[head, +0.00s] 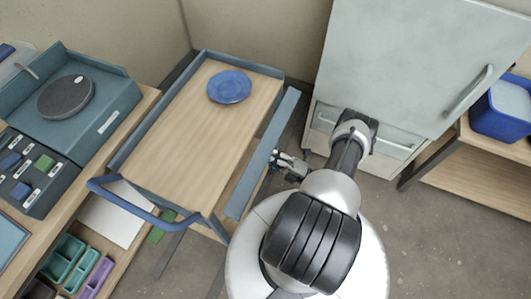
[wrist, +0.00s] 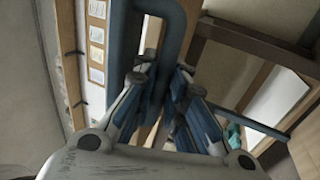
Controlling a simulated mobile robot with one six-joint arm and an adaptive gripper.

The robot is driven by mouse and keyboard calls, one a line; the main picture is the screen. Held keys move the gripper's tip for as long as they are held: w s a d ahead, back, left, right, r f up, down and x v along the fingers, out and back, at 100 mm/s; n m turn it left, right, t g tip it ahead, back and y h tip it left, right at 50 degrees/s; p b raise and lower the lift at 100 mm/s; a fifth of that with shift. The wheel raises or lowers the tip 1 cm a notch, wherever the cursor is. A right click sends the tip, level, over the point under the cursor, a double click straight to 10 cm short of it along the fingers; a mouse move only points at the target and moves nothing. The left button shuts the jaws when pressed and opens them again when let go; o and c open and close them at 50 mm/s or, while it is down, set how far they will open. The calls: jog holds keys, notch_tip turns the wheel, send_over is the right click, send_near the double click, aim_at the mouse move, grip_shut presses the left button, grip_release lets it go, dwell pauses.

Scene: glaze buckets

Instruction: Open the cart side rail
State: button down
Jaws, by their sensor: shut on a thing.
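The cart (head: 165,128) has a light wooden top with blue-grey raised edges on its far and left sides. Its side rail (head: 262,152) is a long blue-grey panel along the right side, seen slightly apart from the wooden top. My gripper (head: 277,160) is at the outer face of the rail, near its middle. In the wrist view my gripper (wrist: 162,76) is shut on a dark blue-grey bar (wrist: 178,35) of the side rail, which runs between the fingertips. The exact contact is partly hidden by the fingers.
A blue plate (head: 229,87) lies on the cart top. The cart's blue push handle (head: 145,215) juts toward the front left. A pale cabinet (head: 415,65) stands close on the right. A workbench with a turntable (head: 66,97) is on the left.

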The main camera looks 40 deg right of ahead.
jog(key=shift+r, duration=0.1)
jog(key=r+g+p, duration=0.1)
jog(key=p, duration=0.2)
jog(key=shift+s+d+r+g+h+p, duration=0.1)
jog(key=shift+s+r+g+h+p, duration=0.05)
jog(key=shift+g+h+p, duration=0.2)
jog(key=shift+s+r+g+h+p, duration=0.2)
jog(key=shift+g+p, duration=0.35)
jog(key=shift+p, duration=0.7)
jog(key=shift+g+h+p, duration=0.25)
jog(key=shift+g+p, duration=0.15)
jog(key=shift+p, duration=0.15)
jog(key=shift+f, duration=0.25)
jog(key=c, duration=1.9)
grip_release()
jog(key=v, duration=1.2)
